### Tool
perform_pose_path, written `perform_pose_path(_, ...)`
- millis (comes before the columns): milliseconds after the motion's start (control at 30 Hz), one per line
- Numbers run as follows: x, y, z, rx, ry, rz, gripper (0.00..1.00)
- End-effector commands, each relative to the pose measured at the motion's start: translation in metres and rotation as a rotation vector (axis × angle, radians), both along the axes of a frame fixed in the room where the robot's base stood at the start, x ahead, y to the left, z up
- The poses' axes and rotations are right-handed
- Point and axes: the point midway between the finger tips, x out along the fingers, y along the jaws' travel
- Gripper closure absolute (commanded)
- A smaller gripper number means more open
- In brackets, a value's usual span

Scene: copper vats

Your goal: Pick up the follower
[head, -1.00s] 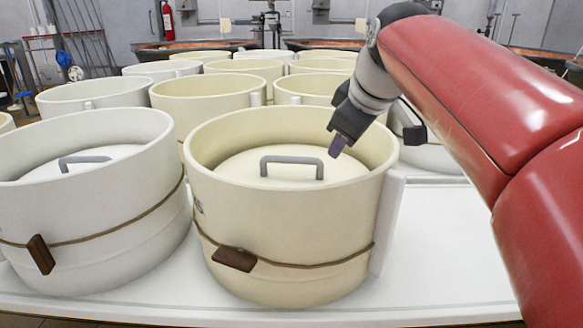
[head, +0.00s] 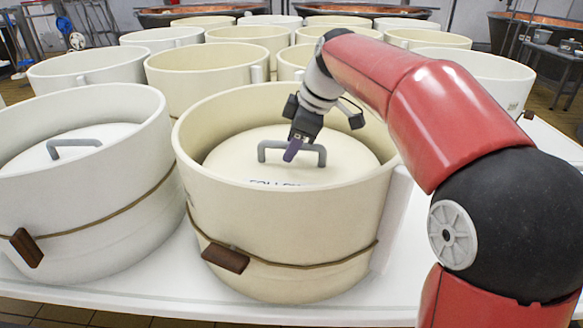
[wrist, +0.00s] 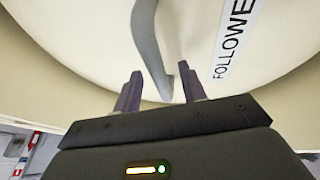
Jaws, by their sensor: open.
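The follower (head: 335,165) is a round cream disc with a grey bar handle (head: 318,152), lying inside the nearest middle vat (head: 285,225). In the wrist view its label (wrist: 232,40) reads "FOLLOWE", cut off by the frame edge. My gripper (head: 292,150) is over the follower, at the handle. In the wrist view the open fingers (wrist: 160,90) stand either side of the lower end of the handle (wrist: 150,45). I cannot tell whether the fingers touch it.
A white vat (head: 85,170) with its own lid and grey handle stands close on the left. Several more cream and white vats (head: 205,75) stand behind. The vat's wall surrounds my gripper. The white table (head: 130,295) is bare in front.

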Motion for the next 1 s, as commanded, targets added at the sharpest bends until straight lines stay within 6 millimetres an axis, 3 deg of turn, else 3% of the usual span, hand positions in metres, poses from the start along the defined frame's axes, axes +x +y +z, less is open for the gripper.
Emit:
perform_pose_path(100,0.0027,0.0037,-0.0118,0.000,0.001,-0.001,0.59)
perform_pose_path(367,0.0034,0.0043,-0.0133,0.000,0.000,-0.002,0.59)
perform_pose_path(700,0.0033,0.0042,-0.0131,0.000,0.000,-0.002,1.00)
perform_pose_path(1000,0.0033,0.0042,-0.0130,0.000,0.000,-0.002,1.00)
